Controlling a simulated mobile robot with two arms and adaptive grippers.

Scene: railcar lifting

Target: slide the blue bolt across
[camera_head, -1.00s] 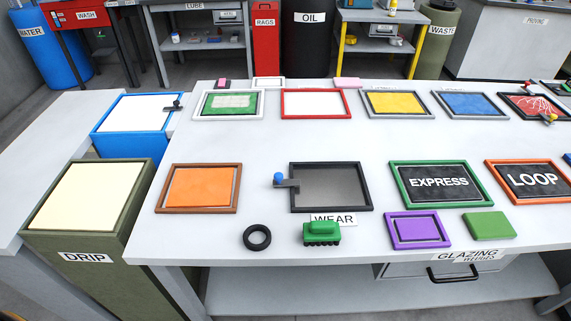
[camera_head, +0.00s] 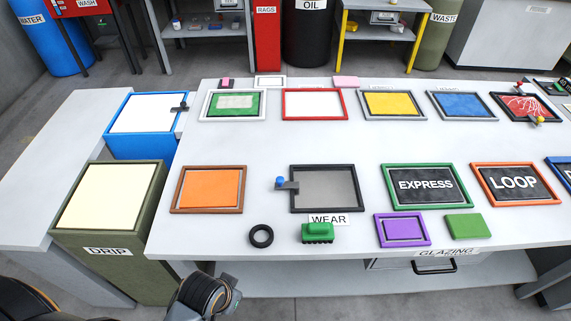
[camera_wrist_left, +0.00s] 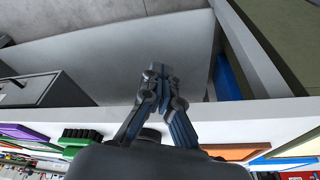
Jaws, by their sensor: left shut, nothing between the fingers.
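The blue bolt knob (camera_head: 280,181) sits at the left side of a dark-framed grey panel (camera_head: 326,188) on the table, joined to a short grey bar (camera_head: 289,187) that overlaps the frame's left edge. A WEAR label is at the panel's front. My left arm shows at the bottom of the head view, in front of the table's front edge and well short of the knob. In the left wrist view my left gripper (camera_wrist_left: 160,72) is shut and empty, its fingertips against a view of the grey area under the table. The knob is not visible there. My right gripper is out of view.
A black ring (camera_head: 261,236) and a green brush (camera_head: 317,232) lie in front of the panel. An orange panel (camera_head: 210,189) is to its left, a green-framed EXPRESS panel (camera_head: 424,185) to its right. The table (camera_head: 300,145) is clear behind it. A DRIP bin (camera_head: 107,205) stands left.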

